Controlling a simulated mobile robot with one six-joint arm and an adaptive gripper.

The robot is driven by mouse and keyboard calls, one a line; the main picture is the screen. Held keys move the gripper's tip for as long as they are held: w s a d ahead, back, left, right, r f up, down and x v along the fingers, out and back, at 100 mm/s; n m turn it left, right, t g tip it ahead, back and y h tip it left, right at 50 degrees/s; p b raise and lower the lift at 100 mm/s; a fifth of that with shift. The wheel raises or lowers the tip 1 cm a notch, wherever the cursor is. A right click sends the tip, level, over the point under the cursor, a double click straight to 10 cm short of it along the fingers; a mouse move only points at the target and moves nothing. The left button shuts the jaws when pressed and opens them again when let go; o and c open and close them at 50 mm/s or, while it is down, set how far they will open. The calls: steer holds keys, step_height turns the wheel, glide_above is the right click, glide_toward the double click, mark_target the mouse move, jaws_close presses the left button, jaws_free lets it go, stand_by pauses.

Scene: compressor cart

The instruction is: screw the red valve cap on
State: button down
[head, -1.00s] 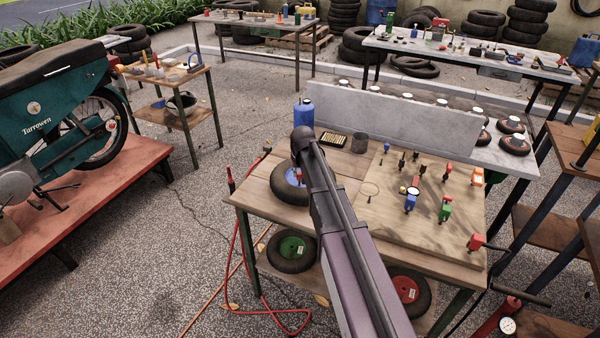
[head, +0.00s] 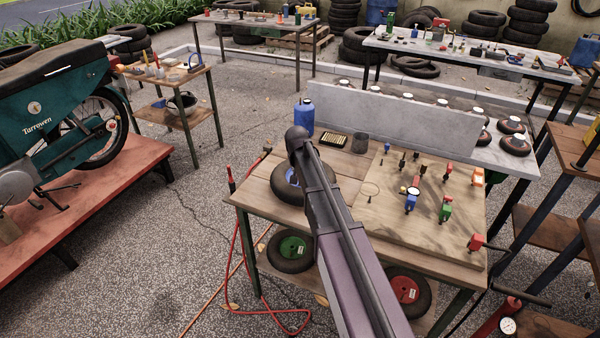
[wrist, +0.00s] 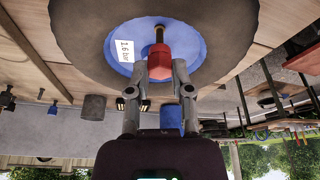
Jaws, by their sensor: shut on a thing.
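A wheel with a black tyre (head: 284,187) and blue hub lies on the workbench in the head view, partly hidden by my arm. My gripper (wrist: 158,68) is shut on the red valve cap (wrist: 160,62), with a finger at each side. The cap is in line with the stem and meets its end in the picture; I cannot tell how far it is threaded. My arm hides the gripper and cap in the head view.
A blue bottle (head: 303,117), a black-and-yellow tray (head: 333,139) and a grey cup (head: 359,143) stand behind the wheel. A board (head: 420,225) with several coloured valves and fittings takes up the bench's right side. A red hose (head: 240,265) hangs at the left.

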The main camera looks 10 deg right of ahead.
steer(key=shift+m, duration=1.1)
steer(key=shift+a+m+h, duration=0.1)
steer(key=shift+m+h, duration=0.2)
steer(key=shift+w+m+g+h, duration=0.1)
steer(key=shift+m+g+h, duration=0.25)
steer(key=shift+m, duration=0.95)
steer(key=shift+c, duration=2.2)
jaws_free()
steer(key=shift+r, duration=0.15)
